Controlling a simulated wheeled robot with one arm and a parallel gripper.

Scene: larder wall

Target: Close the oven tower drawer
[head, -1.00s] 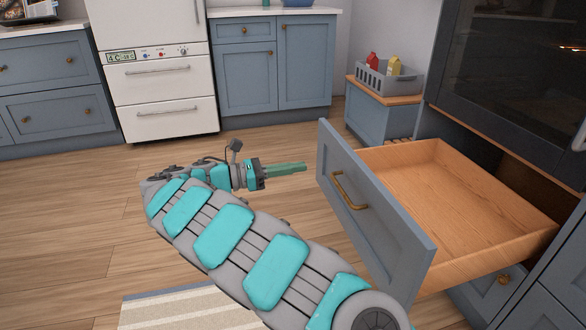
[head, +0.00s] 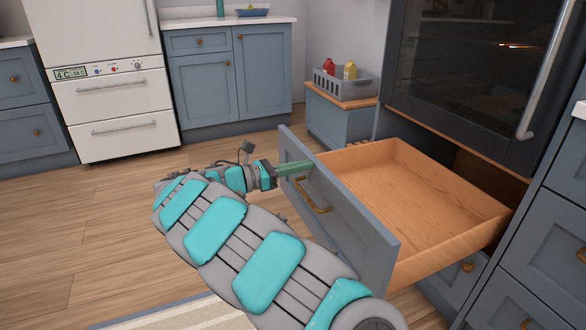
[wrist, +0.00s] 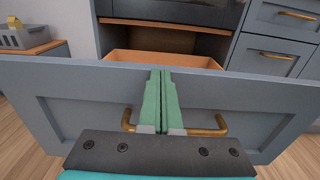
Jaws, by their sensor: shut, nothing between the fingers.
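The oven tower drawer stands pulled out below the oven, with a blue-grey front (head: 340,222) and an empty wooden inside (head: 420,198). Its brass handle (head: 312,196) is on the front. My gripper (head: 310,166) is shut and empty, with its green fingertips at the drawer front, near the upper edge and above the handle. In the wrist view the shut fingers (wrist: 161,75) overlap the middle of the drawer front (wrist: 70,105), and the handle (wrist: 208,131) shows on both sides, its middle hidden behind them. I cannot tell for sure whether the tips touch the front.
The dark oven (head: 465,75) with its long bar handle is above the drawer. A grey basket (head: 345,83) with a red and a yellow item sits on a low cabinet behind. A white fridge (head: 105,90) stands at the back left. The wooden floor (head: 100,220) to the left is clear.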

